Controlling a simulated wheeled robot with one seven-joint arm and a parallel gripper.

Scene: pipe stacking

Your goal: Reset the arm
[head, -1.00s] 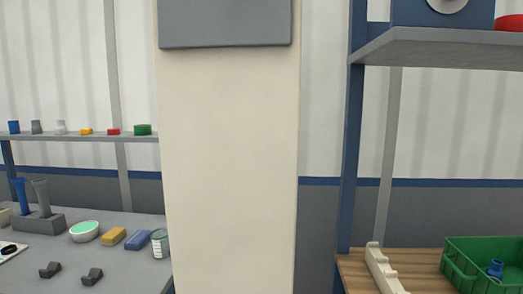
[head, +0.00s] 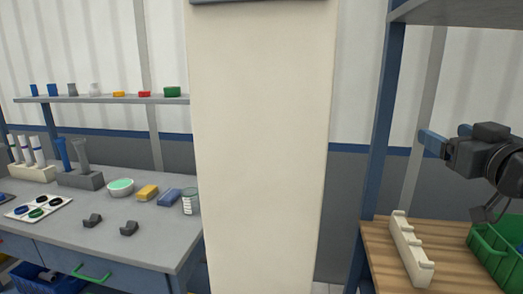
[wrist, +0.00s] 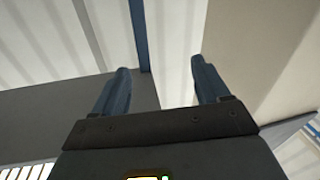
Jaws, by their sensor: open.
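My gripper (head: 428,143) shows at the right of the head view, raised above the wooden bench and pointing left. In the wrist view its two blue fingers (wrist: 160,80) stand wide apart with nothing between them. Part of my arm behind the gripper runs out of the head view at the right edge.
The wooden bench (head: 379,240) holds a white notched rack (head: 411,250) and a green crate (head: 490,262), cut off by the frame. A pale column (head: 262,150) stands between it and the grey table (head: 165,225) with several small items. A blue shelf post (head: 383,130) rises beside the bench.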

